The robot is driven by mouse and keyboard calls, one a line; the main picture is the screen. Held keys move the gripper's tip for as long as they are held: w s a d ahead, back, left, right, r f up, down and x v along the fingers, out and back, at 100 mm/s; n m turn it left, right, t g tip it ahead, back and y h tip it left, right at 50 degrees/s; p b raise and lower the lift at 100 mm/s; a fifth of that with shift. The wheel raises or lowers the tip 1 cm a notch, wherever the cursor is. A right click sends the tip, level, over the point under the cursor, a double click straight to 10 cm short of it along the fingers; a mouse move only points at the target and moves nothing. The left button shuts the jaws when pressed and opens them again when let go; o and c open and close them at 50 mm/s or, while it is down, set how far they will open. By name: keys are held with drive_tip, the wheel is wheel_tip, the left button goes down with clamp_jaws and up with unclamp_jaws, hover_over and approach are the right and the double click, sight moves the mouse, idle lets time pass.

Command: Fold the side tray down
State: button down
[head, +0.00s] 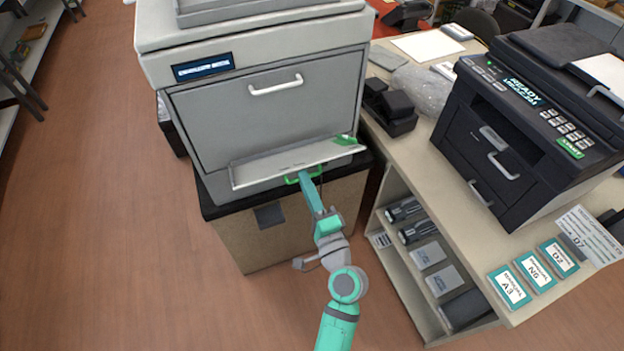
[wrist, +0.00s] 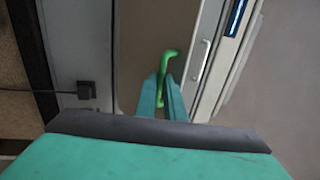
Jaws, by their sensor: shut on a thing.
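The side tray (head: 270,167) is a light grey flap on the lower front of the large grey printer (head: 230,110). It is tilted partly outward, with its upper edge away from the body. A green handle (head: 290,180) shows at its lower edge in the head view, and a green handle (wrist: 163,68) stands between my fingers in the wrist view. My gripper (head: 308,176) is at the tray's lower edge and shut on the green handle. My fingers (wrist: 165,98) hide part of the handle.
A second green piece (head: 346,140) is at the tray's right end. A black printer (head: 530,115) and a black desk device (head: 390,108) stand on the counter (head: 425,165) to the right. Open shelves below it hold cartridges. The floor (head: 100,200) to the left is clear.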

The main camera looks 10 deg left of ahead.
drive_tip(key=shift+a+f, duration=0.35)
drive_tip(key=c, duration=1.8)
unclamp_jaws()
drive_tip(key=shift+w, duration=0.1)
drive_tip(key=shift+c, duration=0.2)
drive_tip(key=shift+d+r, duration=0.15)
drive_tip(key=shift+d, duration=0.05)
drive_tip(key=v, duration=1.1)
drive_tip(key=shift+a, duration=0.1)
